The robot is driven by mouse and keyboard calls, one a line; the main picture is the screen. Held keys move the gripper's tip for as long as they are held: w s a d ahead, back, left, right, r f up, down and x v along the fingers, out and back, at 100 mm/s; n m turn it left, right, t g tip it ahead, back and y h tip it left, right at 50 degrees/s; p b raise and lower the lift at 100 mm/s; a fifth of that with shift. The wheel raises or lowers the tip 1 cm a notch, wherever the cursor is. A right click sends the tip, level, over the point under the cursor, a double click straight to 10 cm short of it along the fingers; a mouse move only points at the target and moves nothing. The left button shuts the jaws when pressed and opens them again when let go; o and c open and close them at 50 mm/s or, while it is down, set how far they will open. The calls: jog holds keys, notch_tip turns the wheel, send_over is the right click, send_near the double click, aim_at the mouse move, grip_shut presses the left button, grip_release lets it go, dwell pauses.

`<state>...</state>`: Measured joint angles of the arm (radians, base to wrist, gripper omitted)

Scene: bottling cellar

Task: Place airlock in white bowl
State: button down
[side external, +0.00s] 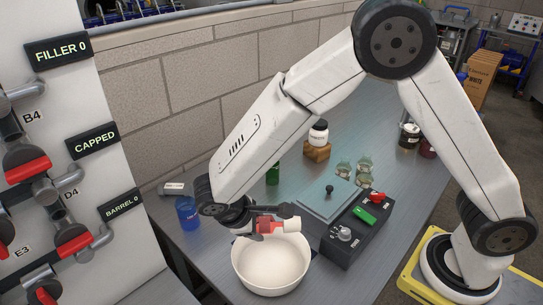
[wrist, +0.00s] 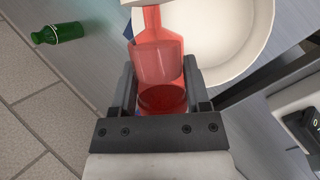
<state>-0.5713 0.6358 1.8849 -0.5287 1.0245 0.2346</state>
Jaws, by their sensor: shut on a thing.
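My gripper (side external: 259,222) is shut around a red, see-through bottle-shaped thing with a whitish top (side external: 291,225). In the wrist view my gripper (wrist: 160,92) has one finger on each side of its red body (wrist: 158,60). It looks tilted onto its side, its neck pointing away from my gripper. I cannot tell whether it is the airlock. The white bowl (side external: 270,268) stands on the grey table and looks empty where its inside shows. The held thing overlaps the bowl's far rim in the side view. In the wrist view, the bowl (wrist: 235,35) lies beyond and right of it.
A blue cup (side external: 188,214) stands left of the bowl. A green bottle (side external: 272,173) is behind my arm; it lies at upper left in the wrist view (wrist: 58,33). A dark control box (side external: 355,230) is right of the bowl. A white-lidded jar (side external: 318,133) sits farther back.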

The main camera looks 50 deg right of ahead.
send_over(258, 266)
jog(key=shift+f, duration=4.9)
grip_release()
jog(key=shift+r, duration=0.1)
jog(key=shift+r, duration=3.45)
jog(key=shift+d, duration=0.1)
